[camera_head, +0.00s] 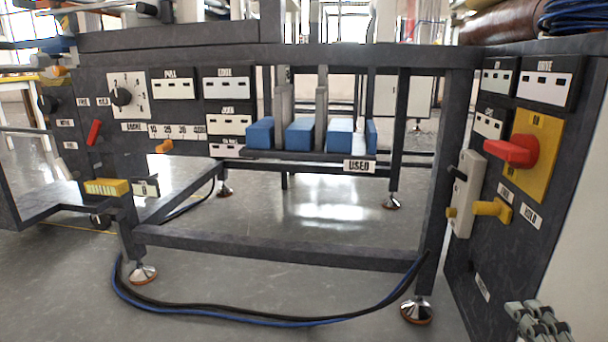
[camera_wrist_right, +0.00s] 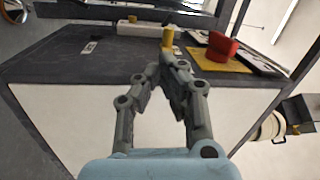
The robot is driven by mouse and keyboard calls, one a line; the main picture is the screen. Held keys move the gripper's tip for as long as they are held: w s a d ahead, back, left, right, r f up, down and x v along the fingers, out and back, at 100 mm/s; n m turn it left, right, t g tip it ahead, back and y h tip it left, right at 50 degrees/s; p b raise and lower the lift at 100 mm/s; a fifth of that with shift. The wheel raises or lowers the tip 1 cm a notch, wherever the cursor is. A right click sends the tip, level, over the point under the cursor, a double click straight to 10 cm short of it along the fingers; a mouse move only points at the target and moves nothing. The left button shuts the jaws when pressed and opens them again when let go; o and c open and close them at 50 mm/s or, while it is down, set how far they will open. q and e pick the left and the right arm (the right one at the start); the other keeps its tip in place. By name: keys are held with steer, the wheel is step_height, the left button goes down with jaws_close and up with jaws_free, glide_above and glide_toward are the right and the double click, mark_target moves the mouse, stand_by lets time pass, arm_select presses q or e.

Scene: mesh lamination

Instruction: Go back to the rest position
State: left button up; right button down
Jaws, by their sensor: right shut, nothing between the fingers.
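My right gripper (camera_head: 522,308) shows at the bottom right corner of the head view, in front of the dark right-hand panel and apart from it. In the right wrist view my right gripper (camera_wrist_right: 178,68) has its grey fingers drawn together with nothing between them. Beyond the fingertips is a yellow handle (camera_wrist_right: 168,36), with a red rotary switch (camera_wrist_right: 222,45) to its right. In the head view the red switch (camera_head: 512,151) sits on a yellow plate (camera_head: 544,165), above the yellow handle (camera_head: 491,209). My left gripper is not in view.
The dark machine frame (camera_head: 290,248) spans the view, with blue blocks (camera_head: 300,134) on a shelf labelled USED. A left panel (camera_head: 122,115) carries a dial and small levers. Cables (camera_head: 235,318) lie on the floor. The floor in front is otherwise open.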

steer(key=s+a+f+n+g+y+p, duration=0.2)
steer(key=s+f+n+g+p, duration=0.4)
steer(key=s+f+n, duration=0.35)
steer(key=s+a+f+n+g+y+p, duration=0.1)
steer(key=s+a+f+n+g+p, duration=0.35)
steer(key=s+n, duration=0.7)
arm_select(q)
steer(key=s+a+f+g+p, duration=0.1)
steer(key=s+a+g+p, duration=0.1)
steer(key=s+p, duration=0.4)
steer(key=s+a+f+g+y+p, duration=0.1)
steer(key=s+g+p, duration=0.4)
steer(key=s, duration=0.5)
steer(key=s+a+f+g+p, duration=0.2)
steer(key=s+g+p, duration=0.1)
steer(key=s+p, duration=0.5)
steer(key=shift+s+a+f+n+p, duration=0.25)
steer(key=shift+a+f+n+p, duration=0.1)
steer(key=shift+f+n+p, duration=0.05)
arm_select(e)
steer(key=s+d+m+g, duration=0.1)
steer(key=s+g, duration=0.3)
steer(key=s, duration=0.6)
steer(key=s+d+f+m+g, duration=0.1)
steer(key=s+d+g, duration=0.3)
steer(key=s, duration=0.7)
steer(key=shift+d+f+m+h, duration=0.15)
steer(key=shift+f+m+h, duration=0.1)
steer(key=shift+m+h, duration=0.05)
